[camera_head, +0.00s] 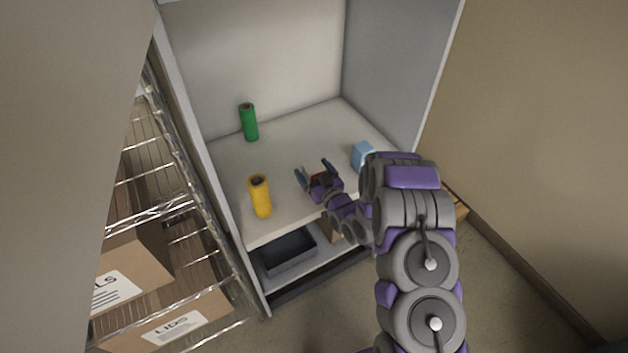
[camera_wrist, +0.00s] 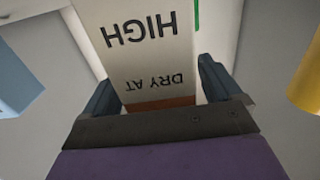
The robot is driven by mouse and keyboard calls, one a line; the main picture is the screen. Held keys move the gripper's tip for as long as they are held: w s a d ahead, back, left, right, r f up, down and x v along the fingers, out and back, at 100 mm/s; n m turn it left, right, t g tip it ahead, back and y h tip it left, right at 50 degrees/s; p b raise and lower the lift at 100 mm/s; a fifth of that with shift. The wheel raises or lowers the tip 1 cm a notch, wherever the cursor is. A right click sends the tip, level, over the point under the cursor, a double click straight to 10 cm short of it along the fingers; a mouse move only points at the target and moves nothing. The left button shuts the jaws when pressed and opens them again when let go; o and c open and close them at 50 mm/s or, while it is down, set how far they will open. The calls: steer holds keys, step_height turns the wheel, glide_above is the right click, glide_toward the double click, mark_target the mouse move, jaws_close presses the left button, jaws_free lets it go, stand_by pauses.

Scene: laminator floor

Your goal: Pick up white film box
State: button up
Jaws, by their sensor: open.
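The white film box shows in the wrist view (camera_wrist: 142,40), with upside-down dark print reading "HIGH" and "DRY AT" and a brown band at its lower end. My gripper (camera_wrist: 155,75) is open, with one finger on each side of the box's near part; a gap shows beside the right finger. I cannot tell whether the left finger touches it. In the head view my gripper (camera_head: 313,168) is low over the white shelf (camera_head: 290,135), its fingers pointing into the cabinet. The box is hard to make out there; only a small reddish-brown patch shows between the fingers.
A yellow roll (camera_head: 260,196) stands left of my gripper and a green roll (camera_head: 248,122) stands farther back. A light blue box (camera_head: 362,154) sits to the right. Below is a dark tray (camera_head: 287,254). A wire rack (camera_head: 165,190) with cartons is at left; cabinet walls flank the shelf.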

steer(key=shift+w+a, duration=0.45)
steer(key=shift+w, duration=0.15)
steer(key=c, duration=1.3)
